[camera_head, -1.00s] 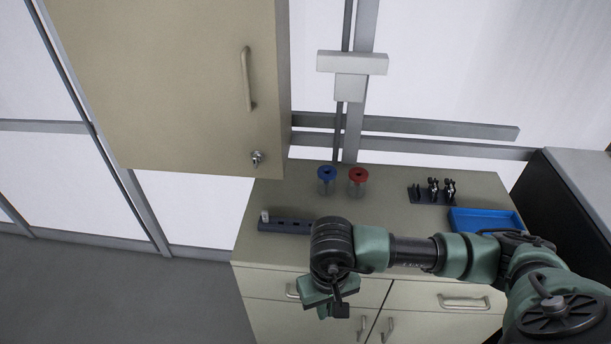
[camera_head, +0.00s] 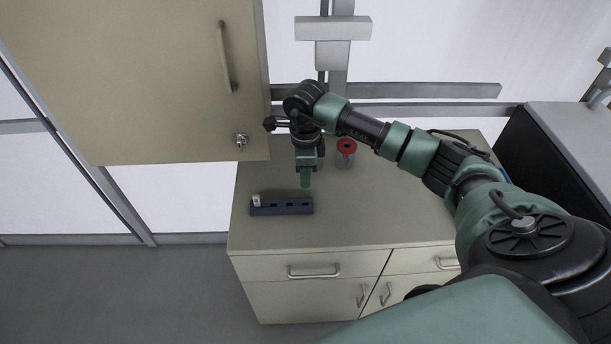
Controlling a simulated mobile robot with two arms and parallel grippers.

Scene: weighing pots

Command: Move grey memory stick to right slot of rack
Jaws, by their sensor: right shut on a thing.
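The dark rack (camera_head: 288,212) lies on the near left part of the counter top. A small light stick (camera_head: 256,200) stands upright in its left end; whether it is white or grey is hard to tell. The slots to its right look dark and empty. My right gripper (camera_head: 306,180) points down above the counter, just behind the rack's right end in the picture. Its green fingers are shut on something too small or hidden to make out. I cannot pick out a separate grey memory stick. My left gripper is out of view.
A red-lidded jar (camera_head: 346,148) stands just right of my right gripper. My right arm hides the counter's back right. A wall cabinet (camera_head: 140,80) hangs at the upper left. The counter top (camera_head: 380,215) right of the rack is clear.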

